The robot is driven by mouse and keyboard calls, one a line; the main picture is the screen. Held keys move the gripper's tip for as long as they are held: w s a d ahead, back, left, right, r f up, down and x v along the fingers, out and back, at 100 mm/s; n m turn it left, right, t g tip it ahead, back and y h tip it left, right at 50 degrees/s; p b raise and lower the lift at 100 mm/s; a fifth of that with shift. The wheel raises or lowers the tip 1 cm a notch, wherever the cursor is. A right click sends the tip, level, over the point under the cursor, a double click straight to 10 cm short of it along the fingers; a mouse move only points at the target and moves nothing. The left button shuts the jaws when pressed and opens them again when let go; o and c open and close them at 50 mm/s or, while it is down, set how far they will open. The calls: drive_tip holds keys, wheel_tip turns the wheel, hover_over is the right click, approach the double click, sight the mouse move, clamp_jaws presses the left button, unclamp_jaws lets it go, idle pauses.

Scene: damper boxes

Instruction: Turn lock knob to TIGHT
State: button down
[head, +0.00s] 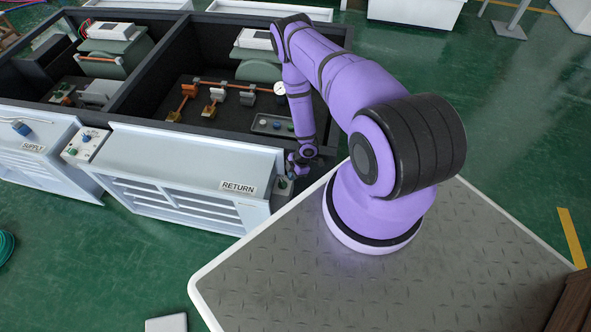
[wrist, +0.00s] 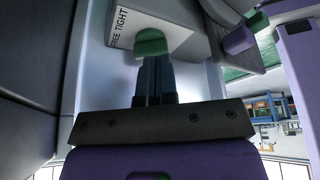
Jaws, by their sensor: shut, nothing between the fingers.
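The green lock knob (wrist: 151,42) shows in the wrist view on a pale plate (wrist: 180,18) marked FREE and TIGHT. In the head view the knob (head: 283,184) is small, at the right end of the RETURN box. My gripper (wrist: 154,72) is shut and empty, its dark fingers reaching up to the near side of the knob. I cannot tell whether they touch it. In the head view my gripper (head: 296,168) is just above and beside the knob, partly hidden by my wrist. Which mark the knob points to cannot be read.
The white RETURN box (head: 190,172) has louvred slats in front. The SUPPLY box (head: 35,150) stands to its left, with a control plate (head: 84,145) between. Behind is a dark open housing (head: 150,95) with copper pipes and a gauge (head: 279,88). Green floor lies in front.

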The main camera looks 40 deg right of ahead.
sight(287, 186)
drive_tip(key=shift+x, duration=1.8)
